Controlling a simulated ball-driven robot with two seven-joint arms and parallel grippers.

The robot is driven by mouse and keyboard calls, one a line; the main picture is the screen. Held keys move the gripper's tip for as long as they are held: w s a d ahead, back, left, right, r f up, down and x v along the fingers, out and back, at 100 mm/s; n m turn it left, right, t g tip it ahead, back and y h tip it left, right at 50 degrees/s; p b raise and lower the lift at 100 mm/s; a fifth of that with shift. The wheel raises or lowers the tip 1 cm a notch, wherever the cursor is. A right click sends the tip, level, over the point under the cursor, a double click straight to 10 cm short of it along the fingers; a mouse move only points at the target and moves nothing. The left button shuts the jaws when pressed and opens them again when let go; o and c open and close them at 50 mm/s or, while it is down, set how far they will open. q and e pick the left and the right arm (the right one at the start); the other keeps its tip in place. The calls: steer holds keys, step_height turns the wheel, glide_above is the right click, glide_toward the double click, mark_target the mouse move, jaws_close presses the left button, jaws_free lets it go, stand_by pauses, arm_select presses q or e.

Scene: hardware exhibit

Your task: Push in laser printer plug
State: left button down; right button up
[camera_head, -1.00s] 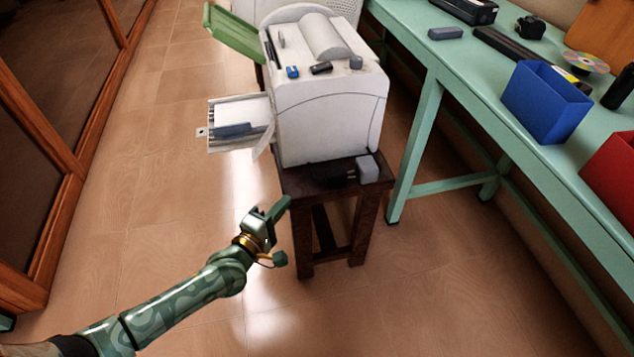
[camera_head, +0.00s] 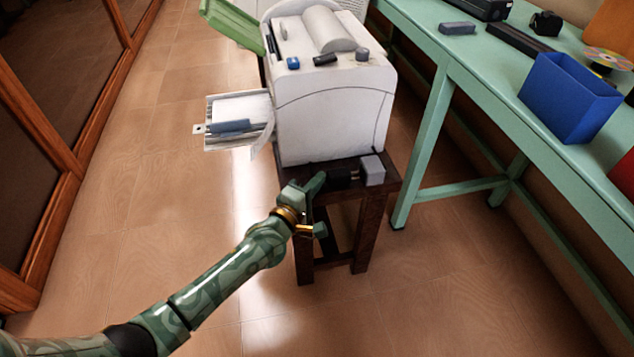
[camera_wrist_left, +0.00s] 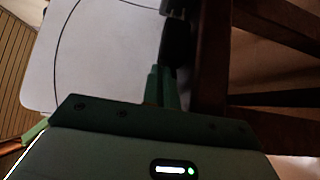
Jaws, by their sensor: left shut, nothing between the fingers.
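The white laser printer (camera_head: 325,120) stands on a dark wooden stool (camera_head: 362,215). On the stool's front edge, a black plug (camera_head: 342,177) lies in line with a grey block (camera_head: 373,171), which looks like its socket. I cannot tell how deep the plug sits in it. My left gripper (camera_head: 317,183) is shut and empty, just left of the plug and pointing at its back end. In the left wrist view the green fingers (camera_wrist_left: 163,86) end close to the black plug (camera_wrist_left: 178,42); whether they touch is unclear. My right gripper is not in view.
An open paper tray (camera_head: 240,105) sticks out from the printer's left side. A green workbench (camera_head: 470,75) with a blue bin (camera_head: 570,95) stands to the right. The tiled floor (camera_head: 150,170) left of the stool is clear.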

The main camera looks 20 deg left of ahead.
mark_target(332, 179)
arm_select(q)
steer(key=w+d, duration=0.1)
steer(key=d, duration=0.1)
steer(key=shift+w+d, duration=0.3)
steer(key=shift+w, duration=0.1)
steer(key=shift+w+d, duration=0.1)
steer(key=shift+d, duration=0.1)
steer(key=shift+r, duration=0.15)
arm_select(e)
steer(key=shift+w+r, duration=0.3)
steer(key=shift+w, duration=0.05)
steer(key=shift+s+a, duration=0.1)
